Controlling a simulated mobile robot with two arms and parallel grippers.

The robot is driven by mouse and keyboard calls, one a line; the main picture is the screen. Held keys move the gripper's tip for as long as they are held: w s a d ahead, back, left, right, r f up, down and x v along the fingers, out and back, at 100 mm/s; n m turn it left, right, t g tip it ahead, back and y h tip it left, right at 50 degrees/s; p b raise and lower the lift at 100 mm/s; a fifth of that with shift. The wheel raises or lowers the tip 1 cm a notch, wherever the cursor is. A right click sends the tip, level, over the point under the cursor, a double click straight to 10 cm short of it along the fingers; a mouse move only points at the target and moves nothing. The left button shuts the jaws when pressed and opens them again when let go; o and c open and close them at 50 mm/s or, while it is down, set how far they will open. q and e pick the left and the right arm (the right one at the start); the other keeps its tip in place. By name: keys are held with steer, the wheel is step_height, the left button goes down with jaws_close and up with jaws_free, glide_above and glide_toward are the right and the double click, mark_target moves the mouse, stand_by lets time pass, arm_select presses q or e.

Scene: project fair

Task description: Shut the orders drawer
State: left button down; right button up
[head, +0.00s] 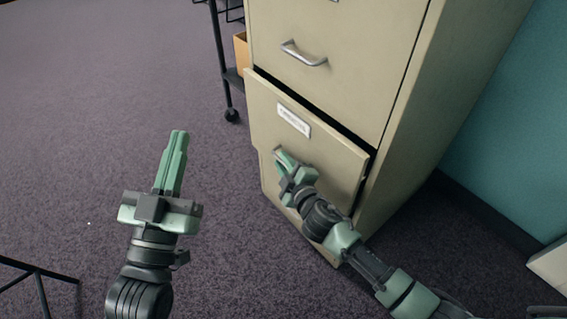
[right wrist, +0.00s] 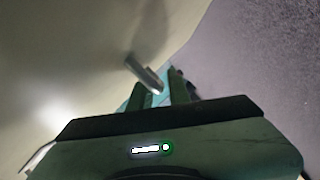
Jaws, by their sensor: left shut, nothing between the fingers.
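The bottom drawer (head: 300,140) of the beige filing cabinet stands out a little, with a dark gap along its top and right edges. Its white label (head: 294,120) is too small to read. My right gripper (head: 284,162) is at the front of this drawer, at its handle, which it mostly hides. In the right wrist view the metal handle (right wrist: 143,73) reaches in at my right fingers (right wrist: 160,92), which stand apart; whether they grip it is unclear. My left gripper (head: 178,136) is shut and empty, over the carpet left of the cabinet.
The upper drawer (head: 350,60) with its silver handle (head: 303,54) looks flush. A black wheeled rack (head: 222,60) stands behind the cabinet's left side. A teal wall (head: 510,140) is at right. Thin black legs (head: 40,275) show at lower left.

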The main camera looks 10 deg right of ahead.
jaws_close()
steer(key=shift+f, duration=0.1)
stand_by(1.3)
